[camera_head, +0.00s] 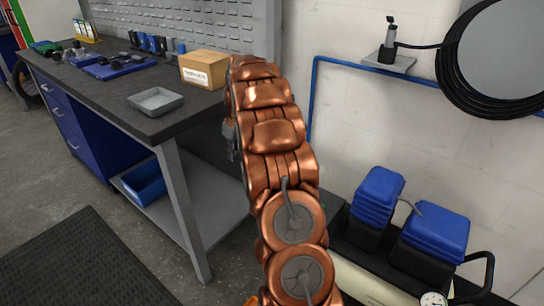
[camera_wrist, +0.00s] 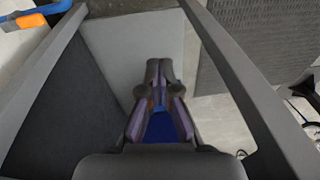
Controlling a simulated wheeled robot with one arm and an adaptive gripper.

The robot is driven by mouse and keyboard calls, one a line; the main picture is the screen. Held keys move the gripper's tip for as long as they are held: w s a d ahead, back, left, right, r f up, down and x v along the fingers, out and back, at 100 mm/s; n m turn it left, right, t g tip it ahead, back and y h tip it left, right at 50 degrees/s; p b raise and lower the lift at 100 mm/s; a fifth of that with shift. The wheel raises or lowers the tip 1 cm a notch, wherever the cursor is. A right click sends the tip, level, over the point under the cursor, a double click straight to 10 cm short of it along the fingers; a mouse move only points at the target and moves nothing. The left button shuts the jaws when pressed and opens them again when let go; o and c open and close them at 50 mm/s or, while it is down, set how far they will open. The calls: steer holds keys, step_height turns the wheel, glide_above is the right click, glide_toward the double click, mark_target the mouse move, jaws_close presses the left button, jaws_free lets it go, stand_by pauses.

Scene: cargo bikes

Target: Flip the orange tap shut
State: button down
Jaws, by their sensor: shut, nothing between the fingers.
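An orange part (camera_wrist: 32,20), which looks like the tap, shows at the top left corner of the wrist view against a blue pipe (camera_wrist: 58,7). The tap's exact lever angle is hard to tell at this size. In the head view the blue pipe (camera_head: 313,95) runs along the wall and drops behind my copper arm; no orange tap shows there. My gripper (camera_wrist: 158,66) is shut and empty in the wrist view, apart from the orange part, which lies well to its upper left. In the head view my arm hides most of the gripper.
A workbench (camera_head: 120,112) with a grey tray (camera_head: 156,101) and a cardboard box (camera_head: 203,69) stands left of my arm. A blue bin (camera_head: 146,183) sits on its lower shelf. A hose reel (camera_head: 494,58) hangs right. Blue-topped units (camera_head: 438,229) stand lower right.

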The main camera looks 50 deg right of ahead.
steer(key=w+d+f+t+p, duration=0.1)
steer(key=d+f, duration=0.1)
steer(key=d, duration=0.8)
steer(key=w+d+f+t+p, duration=0.1)
steer(key=d+f+p, duration=0.1)
steer(key=d, duration=0.8)
steer(key=shift+d+f+n+h, duration=0.15)
steer(key=shift+f+n+h, duration=0.15)
steer(key=shift+h, duration=0.1)
steer(key=shift+s, duration=0.1)
steer(key=x, duration=1)
steer(key=shift+s+d, duration=0.1)
steer(key=shift+s, duration=1.8)
steer(key=shift+b, duration=0.3)
